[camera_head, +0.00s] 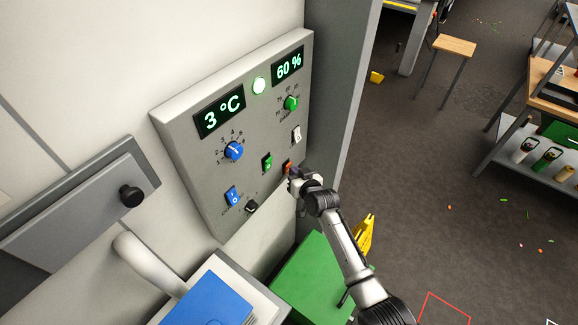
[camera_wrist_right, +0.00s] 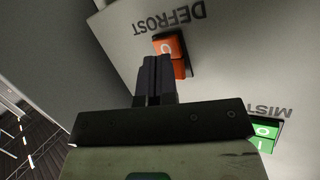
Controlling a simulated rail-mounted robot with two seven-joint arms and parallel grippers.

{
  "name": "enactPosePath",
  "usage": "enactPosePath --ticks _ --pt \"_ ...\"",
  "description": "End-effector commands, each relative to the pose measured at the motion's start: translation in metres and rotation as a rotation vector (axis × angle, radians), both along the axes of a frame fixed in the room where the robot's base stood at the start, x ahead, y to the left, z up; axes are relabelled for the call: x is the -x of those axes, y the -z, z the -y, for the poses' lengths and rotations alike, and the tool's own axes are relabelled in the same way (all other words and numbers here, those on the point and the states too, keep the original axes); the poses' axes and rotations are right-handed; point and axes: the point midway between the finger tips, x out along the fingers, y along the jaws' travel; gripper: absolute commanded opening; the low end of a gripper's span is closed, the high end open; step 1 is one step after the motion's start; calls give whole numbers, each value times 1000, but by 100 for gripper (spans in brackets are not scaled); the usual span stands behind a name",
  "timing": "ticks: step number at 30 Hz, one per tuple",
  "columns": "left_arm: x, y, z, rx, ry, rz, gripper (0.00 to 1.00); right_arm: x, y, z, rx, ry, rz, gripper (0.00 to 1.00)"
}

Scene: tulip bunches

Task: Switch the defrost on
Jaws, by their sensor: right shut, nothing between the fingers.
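The grey control panel (camera_head: 200,185) is on the wall and carries lit displays reading 3 °C and 60 %. The orange defrost switch (camera_head: 287,166) is at its lower right, partly covered by my right gripper (camera_head: 294,176). In the right wrist view the orange switch (camera_wrist_right: 170,46) sits beside the DEFROST label, which appears upside down. My right gripper (camera_wrist_right: 156,62) is shut and empty, with its fingertips at the switch's lower part. Whether they touch it I cannot tell. The switch's exact tilt is partly hidden. My left gripper is not in view.
The green mist switch (camera_head: 267,162) is close by, left of the orange one; it also shows in the right wrist view (camera_wrist_right: 264,135). A white switch (camera_head: 297,135), a blue switch (camera_head: 233,196) and blue (camera_head: 233,151) and green (camera_head: 291,103) knobs share the panel. A green box (camera_head: 312,280) stands below.

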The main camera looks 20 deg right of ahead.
Motion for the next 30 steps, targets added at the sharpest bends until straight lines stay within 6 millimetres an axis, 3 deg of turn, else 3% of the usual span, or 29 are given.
enactPosePath --ticks 19,30 --pt "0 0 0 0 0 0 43 -3 -1 -3 0 0 0 0" --pt "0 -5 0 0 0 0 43 6 2 5 0 1 -1 0"
